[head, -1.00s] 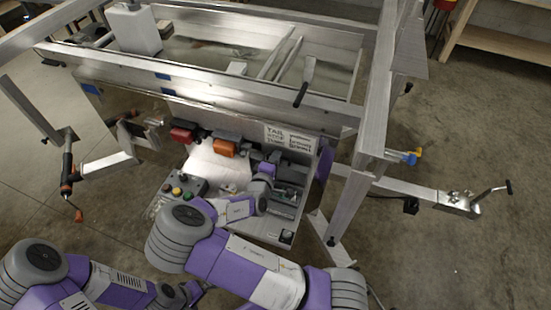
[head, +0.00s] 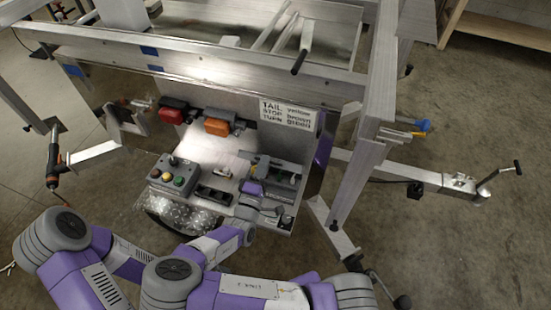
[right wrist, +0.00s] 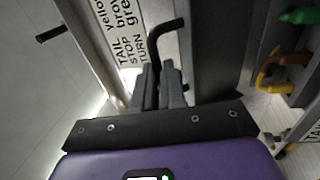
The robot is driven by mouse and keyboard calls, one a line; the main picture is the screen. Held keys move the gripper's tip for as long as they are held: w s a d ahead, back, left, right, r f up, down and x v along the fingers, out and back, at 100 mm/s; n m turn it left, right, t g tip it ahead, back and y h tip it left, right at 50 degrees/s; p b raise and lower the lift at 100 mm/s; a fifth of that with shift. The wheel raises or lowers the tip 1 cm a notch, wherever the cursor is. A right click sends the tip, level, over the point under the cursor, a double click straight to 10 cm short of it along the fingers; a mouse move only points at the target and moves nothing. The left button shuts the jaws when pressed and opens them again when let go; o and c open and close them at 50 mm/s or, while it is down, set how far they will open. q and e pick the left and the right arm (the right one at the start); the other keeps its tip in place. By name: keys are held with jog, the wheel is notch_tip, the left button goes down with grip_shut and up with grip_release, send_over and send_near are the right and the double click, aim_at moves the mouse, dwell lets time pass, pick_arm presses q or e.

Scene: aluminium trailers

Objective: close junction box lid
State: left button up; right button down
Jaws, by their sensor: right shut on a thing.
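The junction box (head: 285,176), grey with a dark and green interior, sits on the trailer's end shelf in the head view. My right gripper (head: 256,177) is at its left side. In the right wrist view the two dark fingers of my right gripper (right wrist: 161,88) are close together at a black bent handle (right wrist: 167,36); the gripper is shut on it. A grey panel (right wrist: 218,45), perhaps the lid, stands beside the fingers; I cannot tell its exact angle. My left arm is at the lower left, its gripper hidden behind my right arm.
A control box with coloured buttons (head: 174,178) stands left of the junction box. Red (head: 171,115) and orange (head: 217,127) lamps and a wire-colour sign (head: 287,113) are on the panel behind. A trailer post (head: 362,170) rises at the right.

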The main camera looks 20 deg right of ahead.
jog(key=shift+s+a+f+b, duration=0.5)
jog(key=shift+f+b, duration=0.55)
jog(key=shift+f, duration=0.95)
jog(key=shift+s+a+f+b, duration=0.4)
jog(key=shift+s+f+b, duration=0.45)
jog(key=shift+f, duration=1.15)
jog(key=shift+s+a+f+b, duration=0.4)
jog(key=shift+f+b, duration=0.85)
jog(key=shift+f, duration=0.75)
jog(key=c, duration=1.2)
grip_release()
jog(key=shift+w+f, duration=0.15)
jog(key=shift+w, duration=0.05)
jog(key=shift+c, duration=0.2)
jog(key=shift+s, duration=0.1)
